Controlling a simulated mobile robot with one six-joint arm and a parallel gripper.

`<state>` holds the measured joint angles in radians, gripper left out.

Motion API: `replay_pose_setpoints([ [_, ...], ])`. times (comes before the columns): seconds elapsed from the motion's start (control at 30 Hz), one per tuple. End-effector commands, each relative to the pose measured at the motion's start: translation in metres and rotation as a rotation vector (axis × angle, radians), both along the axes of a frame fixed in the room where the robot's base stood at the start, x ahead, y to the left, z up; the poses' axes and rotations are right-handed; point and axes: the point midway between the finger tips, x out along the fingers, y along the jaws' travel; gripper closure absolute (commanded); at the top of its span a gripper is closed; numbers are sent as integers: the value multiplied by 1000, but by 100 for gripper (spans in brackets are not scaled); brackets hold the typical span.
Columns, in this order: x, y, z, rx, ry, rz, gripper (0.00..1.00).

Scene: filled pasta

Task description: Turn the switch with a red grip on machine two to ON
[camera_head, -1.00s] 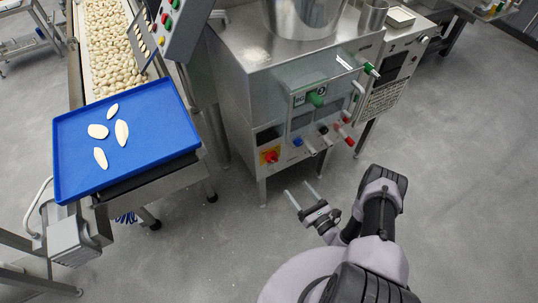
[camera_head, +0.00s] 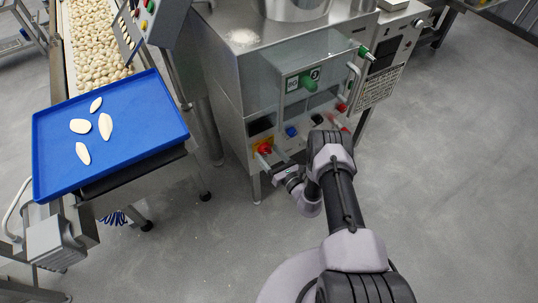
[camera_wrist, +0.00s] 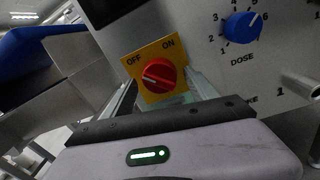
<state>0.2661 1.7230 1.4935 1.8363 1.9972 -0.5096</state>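The switch with a red grip (camera_wrist: 158,75) sits on a yellow plate (camera_wrist: 140,55) marked OFF at left and ON at upper right. Its white mark lies on the left, OFF side. It also shows in the head view (camera_head: 265,148), low on the front of the steel machine (camera_head: 232,100), which carries a "2" sign (camera_head: 314,74). My gripper (camera_head: 272,161) is open in front of the switch. In the wrist view its fingers show on either side of the red grip; I cannot tell whether they touch it.
A blue dose knob (camera_wrist: 242,26) is right of the switch in the wrist view. A blue tray (camera_head: 110,130) with several pale pieces stands left of the machine. A door handle (camera_head: 354,82) and coloured knobs are on the machine front. Floor at right is clear.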

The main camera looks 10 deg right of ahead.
Motion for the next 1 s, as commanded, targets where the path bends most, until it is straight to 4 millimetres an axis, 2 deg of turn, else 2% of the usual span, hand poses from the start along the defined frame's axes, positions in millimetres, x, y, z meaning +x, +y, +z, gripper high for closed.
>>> replay_pose_setpoints([
  [0.03, 0, 0, 0, 0, 0, 0, 45],
  [0.2, 0, 0, 0, 0, 0, 0, 78],
  [0.3, 0, 0, 0, 0, 0, 0, 93],
  [0.63, -1, 0, -1, 64, 22, 1, 93],
  [1.0, -1, 1, -1, 352, 115, 2, 93],
])
